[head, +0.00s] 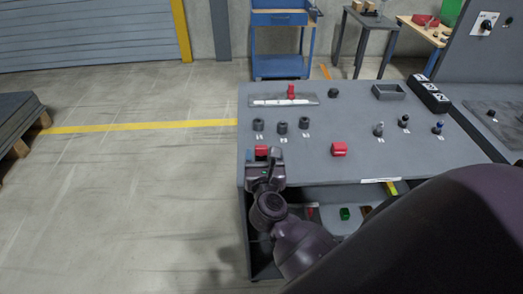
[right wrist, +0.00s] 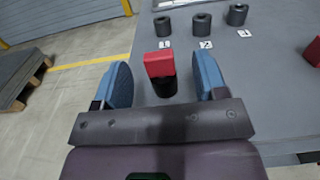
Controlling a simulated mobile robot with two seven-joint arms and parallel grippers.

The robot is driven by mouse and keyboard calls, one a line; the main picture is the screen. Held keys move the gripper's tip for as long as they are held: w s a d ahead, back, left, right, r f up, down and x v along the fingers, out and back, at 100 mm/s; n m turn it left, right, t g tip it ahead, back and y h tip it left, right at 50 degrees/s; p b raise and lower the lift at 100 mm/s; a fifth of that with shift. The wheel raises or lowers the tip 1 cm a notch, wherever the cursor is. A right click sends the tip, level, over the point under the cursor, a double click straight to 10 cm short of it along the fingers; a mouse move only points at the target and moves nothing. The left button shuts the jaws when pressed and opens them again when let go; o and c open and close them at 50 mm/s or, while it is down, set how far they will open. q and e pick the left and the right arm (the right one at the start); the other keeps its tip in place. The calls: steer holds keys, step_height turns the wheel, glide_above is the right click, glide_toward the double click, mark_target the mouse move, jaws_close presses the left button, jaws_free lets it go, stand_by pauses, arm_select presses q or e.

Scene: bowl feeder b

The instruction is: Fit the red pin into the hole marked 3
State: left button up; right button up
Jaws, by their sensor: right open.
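The red pin, a red block-like head (right wrist: 159,63) on a dark round lower part, stands at the front left of the grey bench. It also shows in the head view (head: 261,150), partly hidden by my gripper. My right gripper (right wrist: 160,85) is open, with one blue-padded finger on each side of the pin; it also shows in the head view (head: 264,157). Each has a small number tag, too small to read surely. My left gripper is not in view.
Another red block (head: 339,149) lies to the right on the bench (head: 350,110). A plate (head: 270,101) with a red piece is at the back left. Several small knobs (head: 404,121) and a grey tray (head: 389,92) are to the right. A shelf with coloured parts is below.

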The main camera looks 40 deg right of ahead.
mark_target(262, 149)
steer(key=shift+x, duration=1.9)
steer(key=shift+w+a+f, duration=0.1)
steer(key=shift+c, duration=0.2)
steer(key=c, duration=1)
